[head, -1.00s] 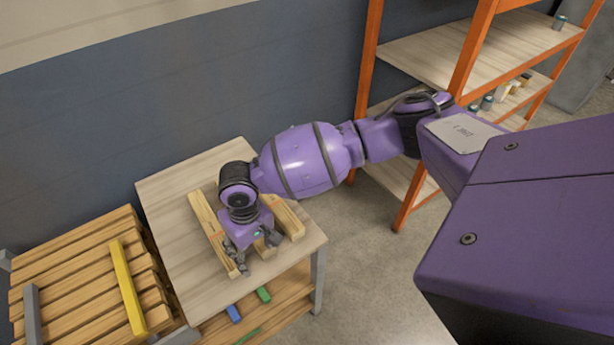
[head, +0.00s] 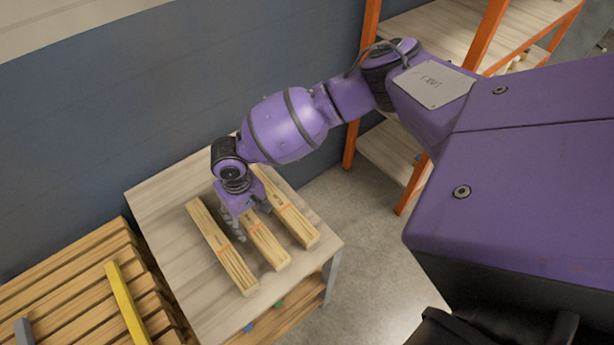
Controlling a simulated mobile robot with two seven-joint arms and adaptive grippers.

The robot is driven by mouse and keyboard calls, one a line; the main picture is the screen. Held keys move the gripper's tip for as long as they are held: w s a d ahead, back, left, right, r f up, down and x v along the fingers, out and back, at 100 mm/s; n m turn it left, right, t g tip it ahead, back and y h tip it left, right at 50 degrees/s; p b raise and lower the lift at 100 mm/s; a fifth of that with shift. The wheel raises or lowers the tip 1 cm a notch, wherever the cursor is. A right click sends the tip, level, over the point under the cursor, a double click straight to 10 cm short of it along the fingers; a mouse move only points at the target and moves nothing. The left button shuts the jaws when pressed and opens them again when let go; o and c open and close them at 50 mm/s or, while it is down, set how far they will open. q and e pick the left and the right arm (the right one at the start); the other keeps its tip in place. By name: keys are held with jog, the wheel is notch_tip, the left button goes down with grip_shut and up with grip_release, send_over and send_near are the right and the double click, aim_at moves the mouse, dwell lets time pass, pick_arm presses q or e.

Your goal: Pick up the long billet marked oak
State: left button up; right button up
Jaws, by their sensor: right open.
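Three long pale wooden billets lie side by side on a small wood-topped table (head: 165,215): a left billet (head: 222,248), a middle billet (head: 268,243) and a right billet (head: 292,215). My right gripper (head: 248,222) is open and points down over the far part of the middle billet. One finger is near the gap beside the left billet. The gripper hides the middle billet's far end, and contact is unclear. My left gripper is not in view.
A slatted wooden pallet (head: 70,275) with a yellow bar (head: 127,305) stands left of the table. A lower shelf (head: 300,305) under the table holds small coloured pieces. An orange-framed rack (head: 357,90) stands behind my arm. A blue-grey wall (head: 100,130) closes the back.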

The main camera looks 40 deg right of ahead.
jog(key=shift+w+f, duration=0.1)
jog(key=shift+f, duration=0.75)
jog(key=shift+c, duration=0.4)
grip_shut()
jog(key=shift+r, duration=0.15)
